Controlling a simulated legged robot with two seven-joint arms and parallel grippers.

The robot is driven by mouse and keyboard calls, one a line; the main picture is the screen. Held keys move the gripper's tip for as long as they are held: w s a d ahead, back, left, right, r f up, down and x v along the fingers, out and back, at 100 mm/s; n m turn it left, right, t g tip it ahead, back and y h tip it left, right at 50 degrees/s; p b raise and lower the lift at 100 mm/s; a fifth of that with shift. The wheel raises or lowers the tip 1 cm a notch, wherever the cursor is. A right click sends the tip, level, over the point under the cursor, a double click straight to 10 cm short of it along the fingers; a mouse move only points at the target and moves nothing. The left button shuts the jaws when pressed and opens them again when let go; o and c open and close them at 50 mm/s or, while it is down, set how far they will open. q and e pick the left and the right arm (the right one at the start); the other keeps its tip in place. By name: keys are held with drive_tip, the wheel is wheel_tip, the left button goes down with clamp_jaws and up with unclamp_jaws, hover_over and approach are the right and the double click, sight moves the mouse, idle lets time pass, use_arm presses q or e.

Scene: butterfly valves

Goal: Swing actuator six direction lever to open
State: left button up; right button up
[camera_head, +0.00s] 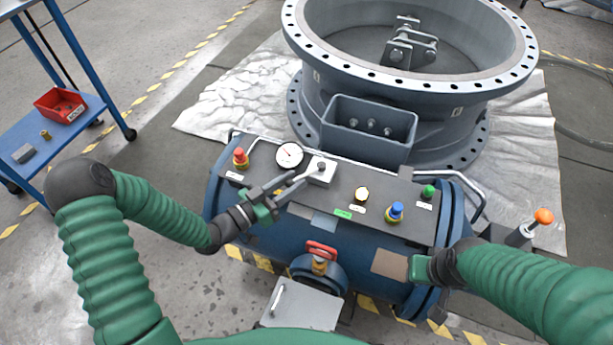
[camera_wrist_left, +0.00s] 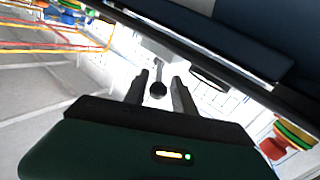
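The blue actuator (camera_head: 280,238) lies in front of the large grey valve, with a dark control panel on top. On the panel a white plate (camera_head: 314,178) carries a small lever with a dark ball knob (camera_head: 321,167). My left gripper (camera_head: 291,181) is over the panel, its fingers apart and pointing at this lever. In the left wrist view the black knob (camera_wrist_left: 157,89) shows between the two open fingers (camera_wrist_left: 160,76); contact cannot be told. My right gripper (camera_head: 420,268) is at the actuator's front right; its fingers cannot be made out.
The panel also has a gauge (camera_head: 289,154), a red button (camera_head: 240,158), a blue button (camera_head: 396,211) and a green button (camera_head: 428,191). An orange-knobbed lever (camera_head: 543,216) stands at the right. The grey valve ring (camera_head: 400,85) is behind. A blue cart (camera_head: 40,150) stands left.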

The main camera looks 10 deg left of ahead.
sight(314, 168)
use_arm(q)
drive_tip(key=b+x, duration=0.1)
drive_tip(key=x, duration=0.4)
drive_tip(key=shift+w+d, duration=0.1)
drive_tip(key=shift+d, duration=0.05)
drive_tip(key=shift+c, duration=0.2)
clamp_jaws()
idle(1.0)
